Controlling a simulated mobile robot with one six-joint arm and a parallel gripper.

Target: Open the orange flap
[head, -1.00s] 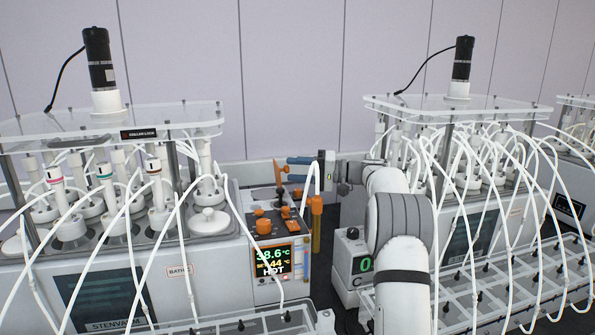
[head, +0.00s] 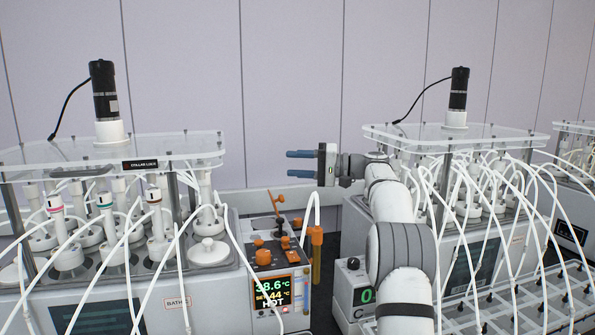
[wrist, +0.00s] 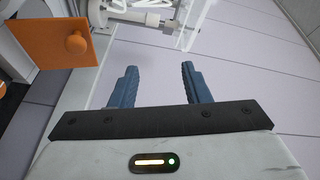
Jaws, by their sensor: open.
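The orange flap (head: 273,201) is a thin plate with a round orange knob, on top of the left reactor's control unit. In the head view it shows nearly edge-on, raised and leaning left. In the wrist view the flap (wrist: 45,38) shows its face and knob at upper left, left of the fingers. My gripper (head: 289,163) is above and slightly right of the flap, its two blue fingers pointing left and apart. In the wrist view the gap between my gripper's fingers (wrist: 160,75) is empty. The fingers do not touch the flap.
The control unit has orange knobs (head: 264,256) and a lit display (head: 271,292). An orange-capped tube (head: 316,240) stands at its right edge. White hoses and clear-lidded reactors stand on both sides. Free air lies above the unit, before the wall.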

